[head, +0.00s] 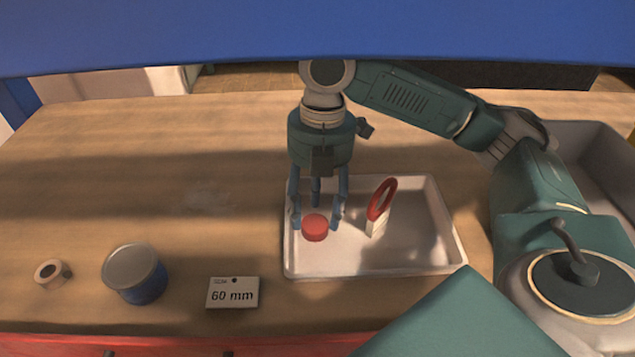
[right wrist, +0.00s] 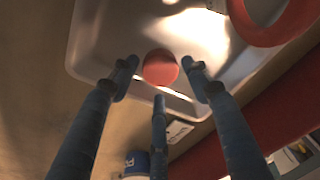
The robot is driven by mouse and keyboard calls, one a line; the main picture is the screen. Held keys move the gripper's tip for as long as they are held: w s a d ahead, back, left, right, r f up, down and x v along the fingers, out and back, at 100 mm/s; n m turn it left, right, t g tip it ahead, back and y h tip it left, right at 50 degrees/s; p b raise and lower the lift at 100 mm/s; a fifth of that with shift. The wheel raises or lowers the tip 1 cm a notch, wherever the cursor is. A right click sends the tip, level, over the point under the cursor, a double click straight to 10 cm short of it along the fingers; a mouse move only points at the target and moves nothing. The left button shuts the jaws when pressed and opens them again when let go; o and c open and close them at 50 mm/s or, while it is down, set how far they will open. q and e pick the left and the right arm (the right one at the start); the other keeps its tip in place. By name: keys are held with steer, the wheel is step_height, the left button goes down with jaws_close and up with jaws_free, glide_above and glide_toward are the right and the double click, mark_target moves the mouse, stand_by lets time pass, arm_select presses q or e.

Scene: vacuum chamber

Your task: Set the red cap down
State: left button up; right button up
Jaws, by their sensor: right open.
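The red cap (head: 315,227) is a small round disc lying in the left part of a pale shallow tray (head: 440,268). It also shows in the right wrist view (right wrist: 160,67), between and beyond the fingertips. My right gripper (head: 318,215) points down over the cap with its blue fingers spread around it. The fingers are open, and gaps show between them and the cap in the right wrist view (right wrist: 160,80). Whether the cap rests fully flat on the tray floor is hard to tell. My left gripper is out of view.
A red ring on a white block (head: 382,205) stands in the tray, right of the cap. A "60 mm" card (head: 232,293), a blue can with a grey lid (head: 135,273) and a small tan ring (head: 52,273) are in front and left. A grey bin (head: 590,150) stands right.

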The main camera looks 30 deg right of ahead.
mark_target(319, 218)
step_height(319, 218, up, 10)
steer(key=p, duration=0.1)
steer(key=shift+w+d, duration=0.25)
steer(key=shift+d, duration=0.2)
